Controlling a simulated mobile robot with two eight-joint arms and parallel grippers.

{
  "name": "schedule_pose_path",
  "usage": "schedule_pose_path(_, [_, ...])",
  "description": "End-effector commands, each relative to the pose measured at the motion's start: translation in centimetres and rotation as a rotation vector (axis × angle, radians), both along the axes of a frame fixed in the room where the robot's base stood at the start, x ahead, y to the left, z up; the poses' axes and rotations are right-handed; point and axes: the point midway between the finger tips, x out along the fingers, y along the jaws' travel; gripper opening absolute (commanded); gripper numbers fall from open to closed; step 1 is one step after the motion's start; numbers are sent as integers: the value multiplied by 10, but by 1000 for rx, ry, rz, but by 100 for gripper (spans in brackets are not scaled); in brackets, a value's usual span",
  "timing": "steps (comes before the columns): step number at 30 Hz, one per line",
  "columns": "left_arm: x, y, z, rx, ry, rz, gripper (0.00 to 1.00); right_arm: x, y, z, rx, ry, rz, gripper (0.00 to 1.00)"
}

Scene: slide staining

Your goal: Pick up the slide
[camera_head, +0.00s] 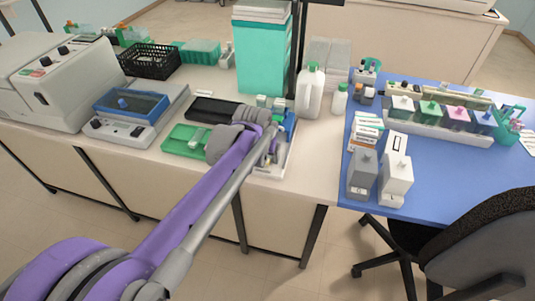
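My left arm, purple and grey, reaches in from the lower left over the bench. Its gripper end (262,121) is above the small racks and trays in the middle of the bench. The wrist covers the fingertips, so I cannot tell whether they are open or hold anything. I cannot make out a single slide for certain; one may be hidden behind the wrist. A white tray (273,171) shows partly beneath the arm, with blue and green pieces beside it. A green tray (183,141) lies just left of the wrist. My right gripper is not in view.
A tall teal box (263,58) and a white jug (310,92) stand behind the gripper. A blue water bath (131,103) is at left. Staining jars in a rack (438,133) and two dispensers (362,176) stand on the blue mat (430,185). A chair (485,235) is at front right.

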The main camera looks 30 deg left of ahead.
Motion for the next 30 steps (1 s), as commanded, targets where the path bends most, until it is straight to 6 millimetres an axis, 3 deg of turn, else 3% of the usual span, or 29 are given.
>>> schedule_pose_path(3, [0,0,0,0,0,0,71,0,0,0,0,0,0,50])
schedule_pose_path(15, [0,0,1,0,0,0,0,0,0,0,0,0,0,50])
schedule_pose_path(25, [0,0,3,0,0,0,0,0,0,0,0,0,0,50])
schedule_pose_path(30, [0,0,24,0,0,0,0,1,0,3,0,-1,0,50])
